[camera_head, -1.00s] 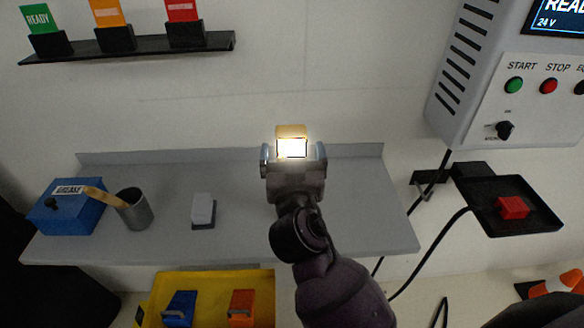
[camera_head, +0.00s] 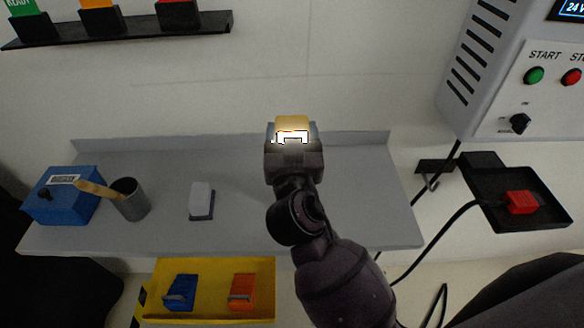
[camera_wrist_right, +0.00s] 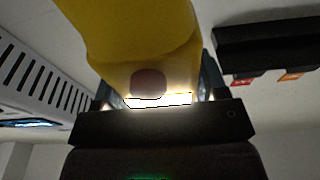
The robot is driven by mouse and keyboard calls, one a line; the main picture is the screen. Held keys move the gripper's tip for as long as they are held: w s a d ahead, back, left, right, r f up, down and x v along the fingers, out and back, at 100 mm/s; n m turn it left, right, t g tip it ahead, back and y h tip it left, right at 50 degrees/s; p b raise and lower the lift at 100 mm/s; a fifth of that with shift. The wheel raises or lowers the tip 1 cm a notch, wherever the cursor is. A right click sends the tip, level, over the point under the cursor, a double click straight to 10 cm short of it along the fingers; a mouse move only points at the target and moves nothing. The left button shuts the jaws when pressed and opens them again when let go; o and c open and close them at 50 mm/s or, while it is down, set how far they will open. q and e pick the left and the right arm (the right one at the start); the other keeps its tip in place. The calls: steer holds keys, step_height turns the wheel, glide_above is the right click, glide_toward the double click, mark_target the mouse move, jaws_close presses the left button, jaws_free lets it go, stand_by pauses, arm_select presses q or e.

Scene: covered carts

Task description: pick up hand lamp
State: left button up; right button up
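The hand lamp (camera_head: 292,123) is yellow with a brightly lit face. It is at the upper middle of the head view, above the back of the grey shelf in the picture. My right gripper (camera_head: 292,136) has its fingers close against both sides of the lamp and is shut on it. In the right wrist view the yellow lamp body (camera_wrist_right: 130,35) fills the space between the fingers, with a dark round spot and a glow at its lower end. The gripper hides part of the lamp in the head view. My left gripper is not in view.
The grey shelf (camera_head: 245,225) holds a blue grease box (camera_head: 65,205), a grey cup (camera_head: 131,200) with a wooden-handled tool, and a white block (camera_head: 201,198). A yellow bin (camera_head: 215,264) sits below. A control box (camera_head: 490,70) and black tray (camera_head: 545,217) are at right.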

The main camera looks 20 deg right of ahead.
jaws_close()
